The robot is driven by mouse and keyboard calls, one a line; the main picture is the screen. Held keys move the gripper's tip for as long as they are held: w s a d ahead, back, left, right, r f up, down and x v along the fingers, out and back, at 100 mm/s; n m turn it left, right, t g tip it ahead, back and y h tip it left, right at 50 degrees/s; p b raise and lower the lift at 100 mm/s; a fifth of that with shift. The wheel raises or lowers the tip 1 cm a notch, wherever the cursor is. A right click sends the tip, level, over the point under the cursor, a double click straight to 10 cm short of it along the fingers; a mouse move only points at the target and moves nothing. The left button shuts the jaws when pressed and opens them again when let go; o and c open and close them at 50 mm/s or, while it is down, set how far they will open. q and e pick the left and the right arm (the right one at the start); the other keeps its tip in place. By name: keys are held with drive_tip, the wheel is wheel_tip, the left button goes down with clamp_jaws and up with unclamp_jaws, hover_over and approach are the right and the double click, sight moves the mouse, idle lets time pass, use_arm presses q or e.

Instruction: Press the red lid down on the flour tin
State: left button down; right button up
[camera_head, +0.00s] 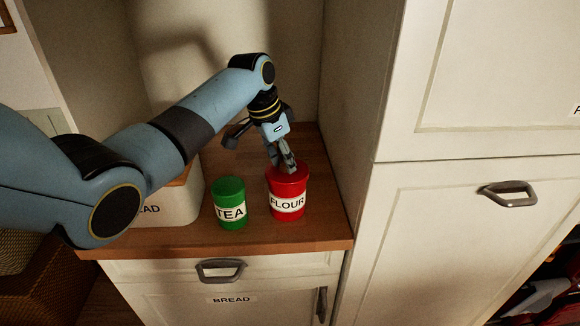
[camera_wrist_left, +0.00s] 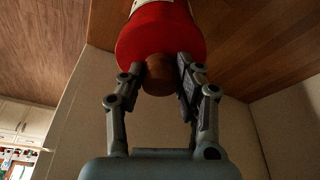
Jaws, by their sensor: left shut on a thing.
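The red flour tin (camera_head: 290,214) stands upright on the wooden counter with a white FLOUR label. The red lid (camera_head: 287,181) is on top of it; whether it is fully seated I cannot tell. In the left wrist view the red lid (camera_wrist_left: 160,38) has a round brown knob (camera_wrist_left: 158,80). My left gripper (camera_head: 287,166) reaches down onto the lid from above. In the wrist view my left gripper (camera_wrist_left: 157,72) has its fingers on both sides of the knob, shut on it. My right gripper is not in view.
A green TEA tin (camera_head: 231,206) stands close to the left of the flour tin. A pale bread box (camera_head: 181,207) is further left, partly behind my arm. The tall white cabinet (camera_head: 450,235) rises to the right. The counter's front edge (camera_head: 290,246) is close before the tins.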

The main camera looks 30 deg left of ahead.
use_arm(q)
drive_tip(key=shift+f, duration=0.25)
idle(0.3)
drive_tip(key=c, duration=0.8)
unclamp_jaws()
drive_tip(key=shift+c, duration=0.2)
drive_tip(key=shift+c, duration=0.4)
drive_tip(key=shift+c, duration=1)
drive_tip(key=shift+r, duration=3.45)
